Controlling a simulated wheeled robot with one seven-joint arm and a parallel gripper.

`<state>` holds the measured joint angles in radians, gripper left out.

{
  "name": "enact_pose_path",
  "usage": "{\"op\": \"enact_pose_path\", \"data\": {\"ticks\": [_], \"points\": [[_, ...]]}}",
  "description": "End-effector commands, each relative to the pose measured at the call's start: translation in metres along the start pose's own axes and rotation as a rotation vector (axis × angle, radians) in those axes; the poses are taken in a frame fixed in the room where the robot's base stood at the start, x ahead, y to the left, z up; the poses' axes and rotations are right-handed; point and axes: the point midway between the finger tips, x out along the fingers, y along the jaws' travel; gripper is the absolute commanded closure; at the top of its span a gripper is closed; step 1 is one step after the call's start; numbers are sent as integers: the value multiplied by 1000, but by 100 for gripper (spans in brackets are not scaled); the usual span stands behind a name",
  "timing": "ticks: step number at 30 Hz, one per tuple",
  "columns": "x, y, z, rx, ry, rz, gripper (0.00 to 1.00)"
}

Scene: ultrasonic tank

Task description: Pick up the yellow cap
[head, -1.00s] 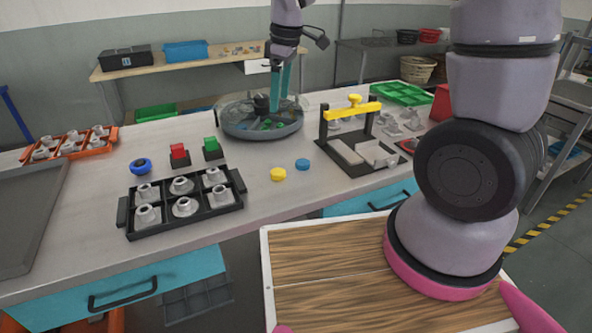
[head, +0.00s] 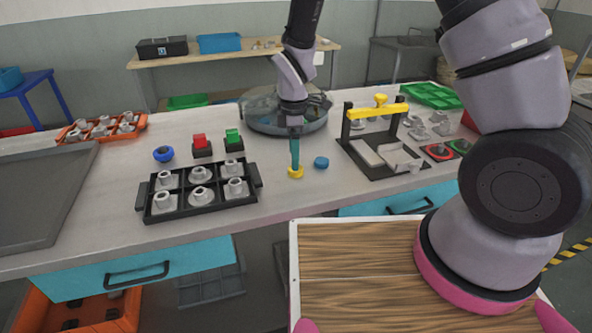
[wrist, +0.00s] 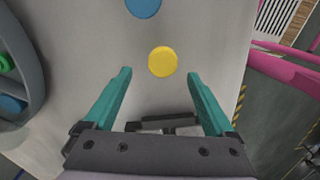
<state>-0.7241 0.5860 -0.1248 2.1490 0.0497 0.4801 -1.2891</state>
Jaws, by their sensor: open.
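The yellow cap (head: 296,171) lies on the grey worktop near its front edge. In the wrist view the yellow cap (wrist: 162,61) is a round disc, centred left to right just beyond the fingertips. My gripper (head: 295,163) points down over the cap in the head view and its teal finger hides part of it. In the wrist view my gripper (wrist: 158,72) is open, with its teal fingers wide apart and nothing between the pads. I cannot tell the exact height of the fingertips above the worktop.
A blue cap (head: 321,162) lies just right of the yellow one. A black tray of metal parts (head: 160,212) stands to the left. A black fixture with a yellow handle (head: 376,111) stands to the right. The round tank (head: 252,112) is behind my gripper.

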Motion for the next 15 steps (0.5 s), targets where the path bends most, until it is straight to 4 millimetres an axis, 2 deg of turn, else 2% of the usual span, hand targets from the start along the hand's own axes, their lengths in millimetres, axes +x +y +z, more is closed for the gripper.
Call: {"op": "enact_pose_path", "data": {"ticks": [1, 6, 15], "points": [[10, -4, 2, -2, -4, -5, 11], [31, -4, 2, -1, -2, -2, 11], [36, -4, 2, 0, 0, -1, 11]]}}
